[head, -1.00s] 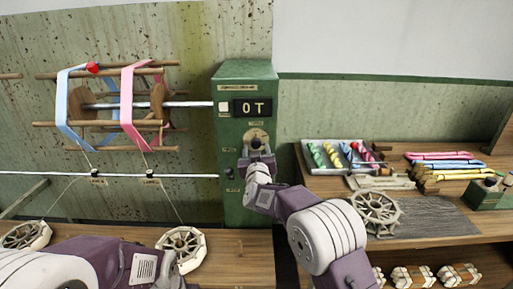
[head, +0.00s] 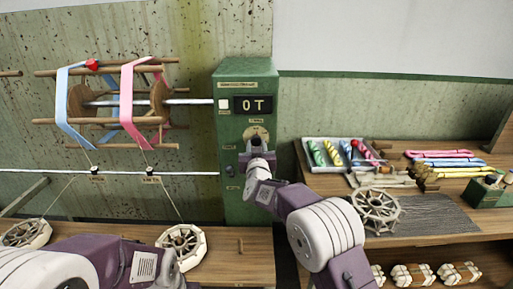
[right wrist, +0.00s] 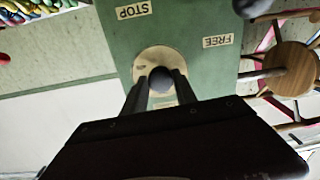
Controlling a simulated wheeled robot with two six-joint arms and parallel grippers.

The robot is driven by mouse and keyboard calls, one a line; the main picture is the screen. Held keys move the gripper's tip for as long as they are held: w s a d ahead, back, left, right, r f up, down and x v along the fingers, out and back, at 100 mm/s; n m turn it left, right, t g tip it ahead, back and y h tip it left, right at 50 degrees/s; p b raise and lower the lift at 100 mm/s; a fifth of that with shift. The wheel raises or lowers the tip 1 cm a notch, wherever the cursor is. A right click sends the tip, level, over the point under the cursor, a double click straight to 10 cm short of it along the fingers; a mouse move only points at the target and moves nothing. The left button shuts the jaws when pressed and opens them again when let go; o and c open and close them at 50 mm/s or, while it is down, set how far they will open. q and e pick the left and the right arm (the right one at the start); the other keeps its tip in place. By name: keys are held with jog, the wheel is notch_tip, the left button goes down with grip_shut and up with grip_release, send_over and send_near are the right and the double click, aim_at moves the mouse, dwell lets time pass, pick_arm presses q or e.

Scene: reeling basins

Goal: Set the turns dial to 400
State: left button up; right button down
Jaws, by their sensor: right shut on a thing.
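The turns dial is a round cream disc (head: 257,132) on the front of a green cabinet, below a display (head: 253,105) that reads "0 T". In the right wrist view the disc (right wrist: 142,68) has a dark round knob (right wrist: 160,78) at its middle. My right gripper (head: 259,149) is at the dial and hides its lower part in the head view. In the right wrist view its two fingers (right wrist: 160,88) are shut on the knob, one on each side. My left arm shows at the lower left, but its gripper is not in view.
STOP (right wrist: 132,10) and FREE (right wrist: 217,41) labels are on the cabinet near the dial. A reel frame with blue and pink bands (head: 105,105) stands to the left. A tray of coloured hanks (head: 338,154) and a spoked wheel (head: 376,210) are on the right table.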

jog(key=m+b, duration=0.3)
jog(key=m, duration=0.3)
jog(key=shift+f, duration=0.1)
jog(key=m+b, duration=0.3)
jog(key=m, duration=0.2)
jog(key=shift+a+m, duration=0.15)
jog(key=shift+m, duration=0.15)
jog(key=m+b, duration=0.3)
jog(key=m, duration=0.3)
jog(key=shift+m+h, duration=0.3)
jog(key=shift+r+m+b, duration=0.2)
jog(key=shift+m+b, duration=0.75)
jog(key=shift+m, duration=1.55)
jog(key=c, duration=1)
grip_release()
